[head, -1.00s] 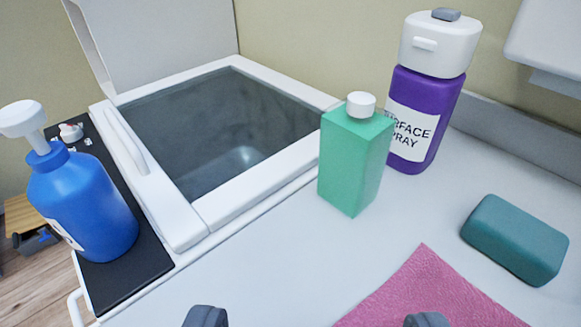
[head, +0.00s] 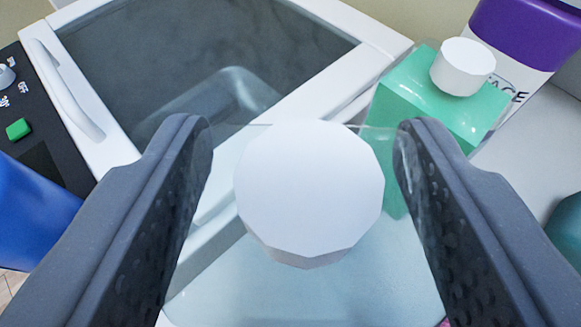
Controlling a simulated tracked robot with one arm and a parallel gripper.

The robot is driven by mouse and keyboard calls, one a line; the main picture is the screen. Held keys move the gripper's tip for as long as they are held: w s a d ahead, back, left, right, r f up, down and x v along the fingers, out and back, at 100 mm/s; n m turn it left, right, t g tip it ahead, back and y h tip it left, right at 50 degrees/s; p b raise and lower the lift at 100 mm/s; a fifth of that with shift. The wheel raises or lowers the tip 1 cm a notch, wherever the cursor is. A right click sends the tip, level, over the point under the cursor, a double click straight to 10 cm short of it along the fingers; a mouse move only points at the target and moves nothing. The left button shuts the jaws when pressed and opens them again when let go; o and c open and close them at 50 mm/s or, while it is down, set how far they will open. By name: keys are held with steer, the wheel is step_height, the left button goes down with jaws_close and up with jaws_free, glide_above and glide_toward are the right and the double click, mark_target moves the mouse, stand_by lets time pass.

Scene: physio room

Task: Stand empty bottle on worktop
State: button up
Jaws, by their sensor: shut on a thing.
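My gripper (head: 303,127) is shut on a clear, see-through bottle with a white cap (head: 309,190). I see the bottle from above, between the two dark fingers. Its clear body appears empty, and the scene behind shows through it. Its base is hidden, so I cannot tell whether it touches the surface below. The white worktop (head: 540,140) shows at the right and through the bottle.
A green bottle (head: 420,90) with a white cap stands close behind the right finger. A blue bottle (head: 30,215) is at the left edge.

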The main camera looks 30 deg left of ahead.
step_height(320, 180, down, 4)
steer(key=shift+r+b, duration=0.2)
steer(key=shift+b, duration=0.15)
steer(key=shift+r, duration=0.1)
steer(key=o, duration=1)
steer(key=shift+c, duration=0.2)
steer(key=shift+s+d+r, duration=0.15)
steer(key=shift+s+r, duration=0.1)
steer(key=shift+s, duration=0.05)
steer(key=p+v, duration=0.1)
steer(key=v, duration=1)
steer(key=shift+s+p, duration=0.15)
steer(key=shift+p, duration=0.2)
